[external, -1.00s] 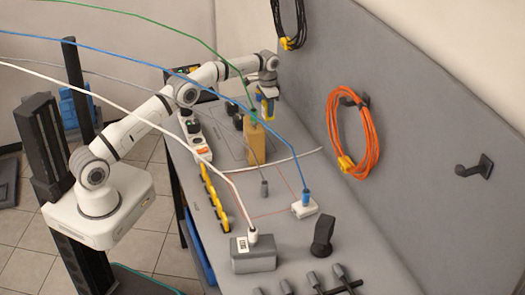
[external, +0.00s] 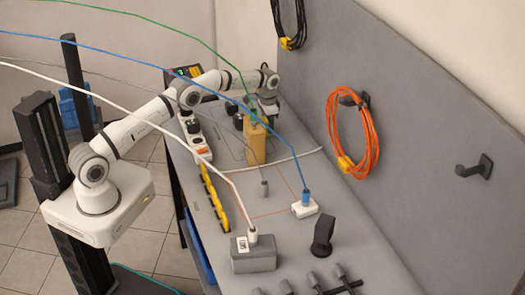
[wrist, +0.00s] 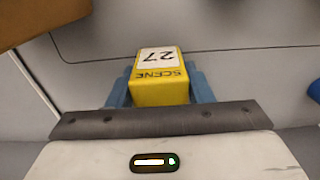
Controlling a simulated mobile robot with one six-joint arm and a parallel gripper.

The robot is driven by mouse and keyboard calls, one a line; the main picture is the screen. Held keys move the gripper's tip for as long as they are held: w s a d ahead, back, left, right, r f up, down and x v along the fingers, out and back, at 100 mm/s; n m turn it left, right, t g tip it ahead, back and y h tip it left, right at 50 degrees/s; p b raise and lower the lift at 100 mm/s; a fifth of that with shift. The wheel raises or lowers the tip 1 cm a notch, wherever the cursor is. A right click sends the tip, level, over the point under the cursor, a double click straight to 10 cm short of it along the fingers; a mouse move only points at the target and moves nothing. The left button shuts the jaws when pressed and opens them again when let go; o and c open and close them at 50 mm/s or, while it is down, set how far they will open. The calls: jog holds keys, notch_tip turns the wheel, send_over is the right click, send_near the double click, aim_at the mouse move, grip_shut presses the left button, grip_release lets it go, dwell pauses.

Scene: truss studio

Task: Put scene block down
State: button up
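The scene block is yellow, with a white top face reading 27 and the word SCENE. It shows in the wrist view (wrist: 160,78) between the two blue fingers of my gripper (wrist: 160,88). The fingers sit against its two sides, shut on it. In the external view my gripper (external: 267,108) is low over the far part of the grey table (external: 290,235), behind a tan block (external: 255,143). The scene block and fingertips are mostly hidden there. I cannot tell whether the block touches the table.
The tan block, with a green cable on top, stands close by. A white power strip (external: 193,133) lies left of it. A white box (external: 304,208) with a blue cable and a grey box (external: 253,253) with a white cable are nearer. Cables hang across the arm's area.

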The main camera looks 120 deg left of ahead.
jog(key=o, duration=0.4)
notch_tip(320, 180, up, 12)
jog(key=shift+r+b, duration=0.2)
jog(key=shift+b, duration=0.4)
